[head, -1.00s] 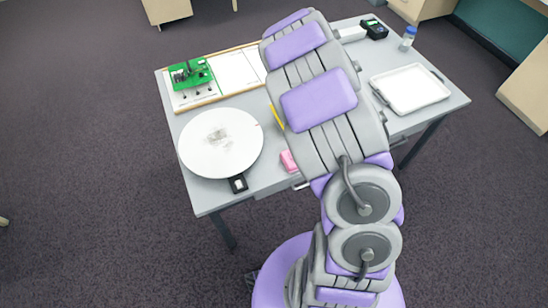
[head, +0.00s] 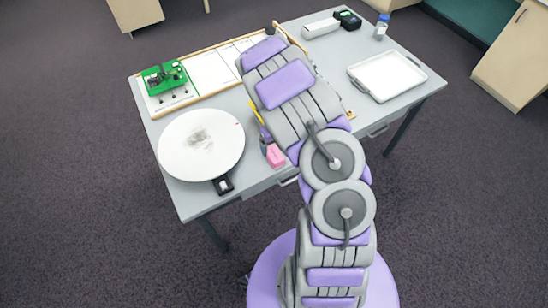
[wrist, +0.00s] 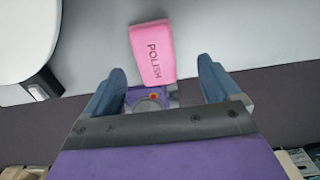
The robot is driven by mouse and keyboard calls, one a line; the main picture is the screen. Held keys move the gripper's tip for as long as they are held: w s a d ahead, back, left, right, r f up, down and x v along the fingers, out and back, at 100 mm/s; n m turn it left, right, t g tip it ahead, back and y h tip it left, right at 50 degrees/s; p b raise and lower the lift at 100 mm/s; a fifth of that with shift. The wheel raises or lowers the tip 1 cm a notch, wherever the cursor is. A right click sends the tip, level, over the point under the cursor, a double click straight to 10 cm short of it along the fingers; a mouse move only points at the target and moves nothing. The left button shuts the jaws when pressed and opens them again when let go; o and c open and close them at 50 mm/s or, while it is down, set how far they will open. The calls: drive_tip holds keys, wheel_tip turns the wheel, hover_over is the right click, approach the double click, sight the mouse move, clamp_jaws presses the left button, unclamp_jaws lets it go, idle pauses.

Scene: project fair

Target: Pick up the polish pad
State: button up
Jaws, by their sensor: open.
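The polish pad is a small pink block (head: 275,156) near the front edge of the grey table in the head view. In the wrist view the pad (wrist: 152,54) lies ahead of the fingertips, marked "POLISH", slightly tilted. My gripper (wrist: 165,78) is open, its two blue fingers apart on either side of the pad's near end. I cannot tell its height above the pad. In the head view my arm covers most of the gripper.
A round white plate (head: 190,150) with a grey smudge and a black box (head: 223,185) sits left of the pad. A green circuit board (head: 165,78) is at the back left. A white tray (head: 388,74) lies on the right. A bottle (head: 382,27) stands at the far right.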

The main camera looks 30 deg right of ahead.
sight(274, 154)
drive_tip(key=f, duration=0.2)
drive_tip(key=f+b, duration=0.1)
drive_tip(key=f, duration=0.2)
drive_tip(key=shift+s+a+f+b, duration=0.15)
drive_tip(key=shift+a+f+b, duration=0.2)
drive_tip(key=shift+b, duration=0.05)
drive_tip(key=shift+r, duration=0.1)
drive_tip(key=c, duration=1.2)
drive_tip(key=shift+r, duration=0.6)
drive_tip(key=r, duration=0.1)
drive_tip(key=r+p, duration=0.1)
drive_tip(key=shift+s+a+r+p, duration=0.1)
drive_tip(key=shift+s+r+p, duration=0.2)
drive_tip(key=s+a+r+p, duration=0.1)
drive_tip(key=s+a, duration=0.3)
drive_tip(key=s, duration=1)
drive_tip(key=shift+s+p, duration=0.35)
drive_tip(key=shift+p, duration=0.15)
drive_tip(key=shift+a+r, duration=0.1)
